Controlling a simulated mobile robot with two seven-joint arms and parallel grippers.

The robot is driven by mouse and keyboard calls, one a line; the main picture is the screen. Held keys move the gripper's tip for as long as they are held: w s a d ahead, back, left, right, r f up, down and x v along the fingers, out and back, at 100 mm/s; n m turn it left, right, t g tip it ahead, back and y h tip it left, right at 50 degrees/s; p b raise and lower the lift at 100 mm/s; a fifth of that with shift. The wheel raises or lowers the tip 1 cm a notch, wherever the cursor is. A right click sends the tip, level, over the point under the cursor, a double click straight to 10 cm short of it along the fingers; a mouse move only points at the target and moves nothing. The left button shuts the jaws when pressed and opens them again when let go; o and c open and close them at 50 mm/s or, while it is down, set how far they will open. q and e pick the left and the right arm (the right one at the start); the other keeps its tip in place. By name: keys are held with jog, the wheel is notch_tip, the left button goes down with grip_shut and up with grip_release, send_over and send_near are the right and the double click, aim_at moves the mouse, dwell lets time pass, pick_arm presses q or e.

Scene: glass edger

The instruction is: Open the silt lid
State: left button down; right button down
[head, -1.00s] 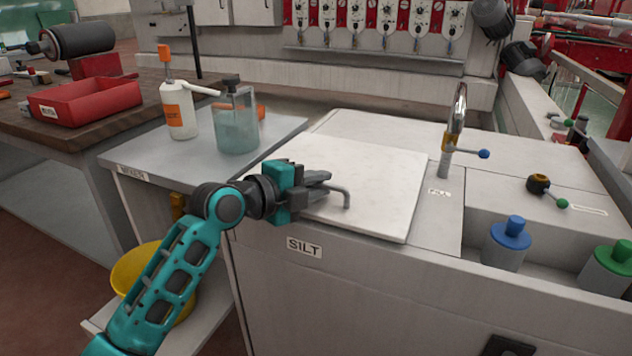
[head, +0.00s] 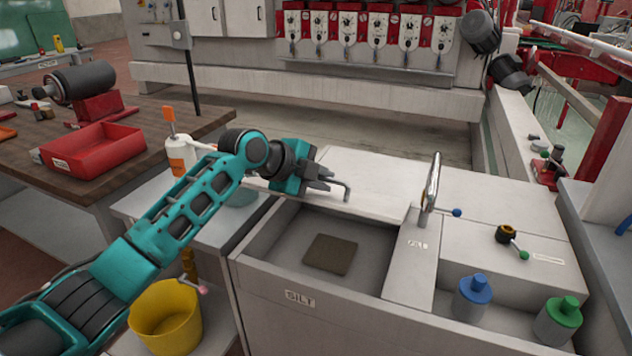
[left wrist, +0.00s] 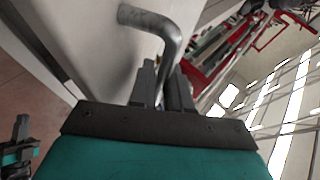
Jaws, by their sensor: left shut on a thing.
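The silt lid (head: 375,172) is a pale flat panel, now slid or raised toward the back of the silt cabinet (head: 345,318). The open silt compartment (head: 375,240) shows in front of it, with a dark brown square (head: 331,254) on its floor. My left gripper (head: 335,186) is at the lid's front edge, shut on the lid's bent metal handle (head: 347,192). In the left wrist view the grey handle (left wrist: 160,30) rises from the pale lid surface and runs down between the fingers (left wrist: 163,90).
A tap (head: 430,185) stands right of the compartment, with a blue-capped bottle (head: 473,297) and a green-capped bottle (head: 558,320) farther right. A white bottle (head: 180,157) is partly behind my arm. A yellow bucket (head: 166,318) sits low at the left.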

pick_arm(q)
jog(key=shift+g+y, duration=0.3)
jog(key=shift+g, duration=0.4)
jog(key=shift+w+d+r+p, duration=0.2)
jog(key=shift+w+r+p, duration=0.35)
jog(key=shift+r, duration=0.3)
jog(key=shift+w+d+r+p, duration=0.2)
jog(key=shift+w+r+p, duration=0.2)
jog(key=shift+w+r, duration=0.35)
jog(key=shift+s, duration=0.1)
jog(key=c, duration=1.4)
grip_release()
jog(key=shift+c, duration=0.2)
jog(key=v, duration=1.3)
jog(key=shift+f, duration=0.15)
